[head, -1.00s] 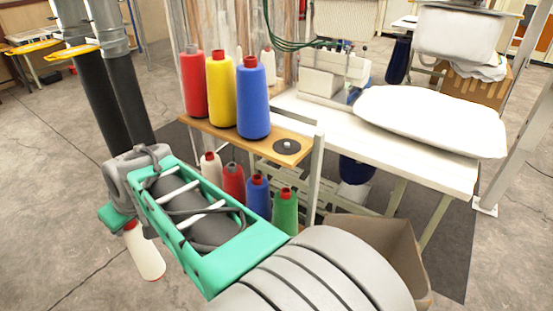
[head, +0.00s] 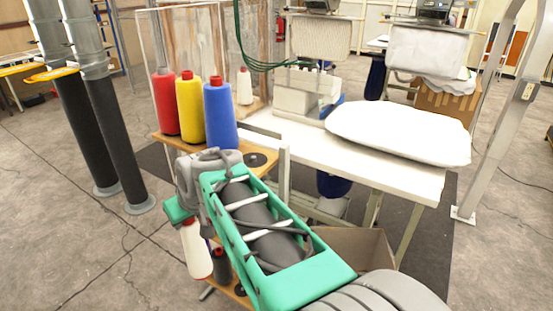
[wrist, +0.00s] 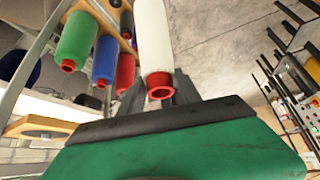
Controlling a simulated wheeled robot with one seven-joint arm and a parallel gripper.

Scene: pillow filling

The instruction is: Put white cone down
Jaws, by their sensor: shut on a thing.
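The white cone (head: 196,250), with a red tip, hangs below my gripper (head: 186,215) in the head view, at the left front of the thread rack. The wrist view shows the same white cone (wrist: 152,40) between the dark fingers of my gripper (wrist: 155,90), which are shut on it. The rack's upper shelf (head: 179,144) bears a red cone (head: 165,102), a yellow cone (head: 190,108) and a blue cone (head: 220,114). A bare dark round spot (head: 256,159) is at its right end. My arm hides most of the lower shelf in the head view.
In the wrist view, the lower shelf holds a green cone (wrist: 76,40), a blue cone (wrist: 105,58) and a red cone (wrist: 125,72). A white sewing table (head: 400,180) with a pillow (head: 400,132) stands right of the rack. A cardboard box (head: 350,245) is below. Dark posts (head: 115,140) stand left.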

